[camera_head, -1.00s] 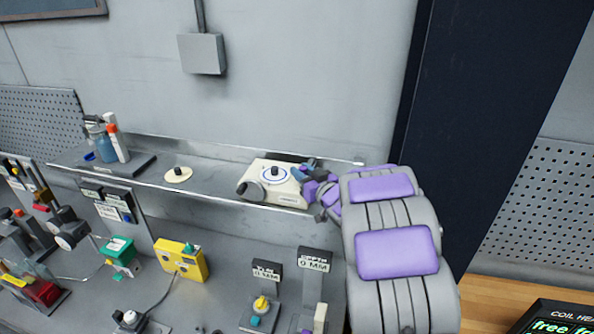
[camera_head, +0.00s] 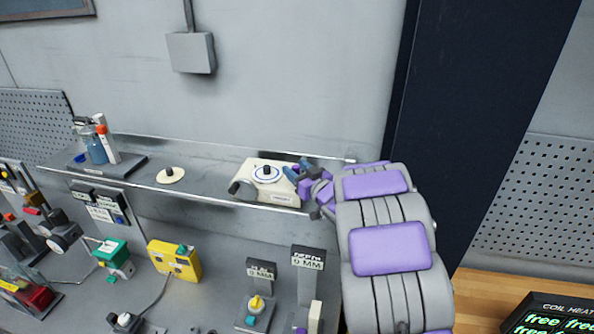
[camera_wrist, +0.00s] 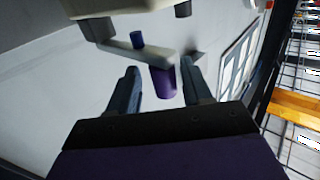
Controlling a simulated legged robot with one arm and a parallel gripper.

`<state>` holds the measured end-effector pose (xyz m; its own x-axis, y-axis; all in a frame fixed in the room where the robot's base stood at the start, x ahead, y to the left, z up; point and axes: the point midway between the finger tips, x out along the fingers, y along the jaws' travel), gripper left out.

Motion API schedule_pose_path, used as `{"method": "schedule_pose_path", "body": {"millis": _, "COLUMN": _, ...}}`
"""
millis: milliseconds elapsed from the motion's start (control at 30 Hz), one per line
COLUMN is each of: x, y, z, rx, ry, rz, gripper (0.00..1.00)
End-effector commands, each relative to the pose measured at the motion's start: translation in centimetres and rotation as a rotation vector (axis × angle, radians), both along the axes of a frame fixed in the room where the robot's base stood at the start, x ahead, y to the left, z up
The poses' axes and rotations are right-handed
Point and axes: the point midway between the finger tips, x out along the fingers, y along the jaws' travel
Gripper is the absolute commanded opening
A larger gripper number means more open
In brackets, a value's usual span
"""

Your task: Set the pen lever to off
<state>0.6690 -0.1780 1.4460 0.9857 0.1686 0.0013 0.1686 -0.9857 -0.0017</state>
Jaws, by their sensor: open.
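A cream device (camera_head: 262,185) with a round dial on top sits on the shelf. In the wrist view its cream body (camera_wrist: 115,7) shows at the top edge, with a grey lever arm (camera_wrist: 125,50) beside it. The arm carries a small blue peg (camera_wrist: 137,39) and a purple cylinder (camera_wrist: 163,80). I cannot read any off marking. My gripper (camera_head: 304,172) is at the device's right end. In the wrist view my gripper (camera_wrist: 158,82) is open, its two dark blue fingers on either side of the purple cylinder, with gaps visible. In the head view the lever is mostly hidden by my gripper.
A cream disc with a black knob (camera_head: 171,175) and a stand with bottles (camera_head: 106,163) are on the same shelf to the left. Below are a yellow box (camera_head: 174,260), a green switch (camera_head: 112,254) and labelled posts (camera_head: 307,258). A dark column (camera_head: 440,120) rises at the right.

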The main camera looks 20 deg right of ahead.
Motion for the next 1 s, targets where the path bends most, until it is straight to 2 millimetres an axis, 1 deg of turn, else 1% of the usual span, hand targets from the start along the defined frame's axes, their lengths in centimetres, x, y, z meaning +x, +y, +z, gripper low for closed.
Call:
{"method": "schedule_pose_path", "body": {"millis": 67, "x": -0.3, "y": 0.0, "z": 0.0, "rx": -0.001, "ry": 0.000, "rz": 0.000, "gripper": 0.49}}
{"method": "schedule_pose_path", "body": {"millis": 167, "x": -1.2, "y": -0.2, "z": 0.0, "rx": -0.002, "ry": 0.000, "rz": -0.001, "gripper": 0.49}}
{"method": "schedule_pose_path", "body": {"millis": 267, "x": -2.9, "y": -0.7, "z": -0.3, "rx": 0.000, "ry": 0.004, "rz": -0.005, "gripper": 0.49}}
{"method": "schedule_pose_path", "body": {"millis": 400, "x": -6.0, "y": -1.3, "z": -0.1, "rx": -0.001, "ry": -0.001, "rz": -0.004, "gripper": 0.49}}
{"method": "schedule_pose_path", "body": {"millis": 500, "x": -8.2, "y": -1.8, "z": -0.4, "rx": -0.001, "ry": 0.005, "rz": -0.006, "gripper": 0.49}}
{"method": "schedule_pose_path", "body": {"millis": 700, "x": -12.2, "y": -2.6, "z": -0.4, "rx": 0.000, "ry": 0.004, "rz": -0.007, "gripper": 0.49}}
{"method": "schedule_pose_path", "body": {"millis": 833, "x": -14.4, "y": -3.0, "z": -0.3, "rx": 0.001, "ry": 0.002, "rz": -0.005, "gripper": 0.49}}
{"method": "schedule_pose_path", "body": {"millis": 1000, "x": -16.0, "y": -3.3, "z": -0.3, "rx": 0.003, "ry": -0.002, "rz": -0.003, "gripper": 0.49}}
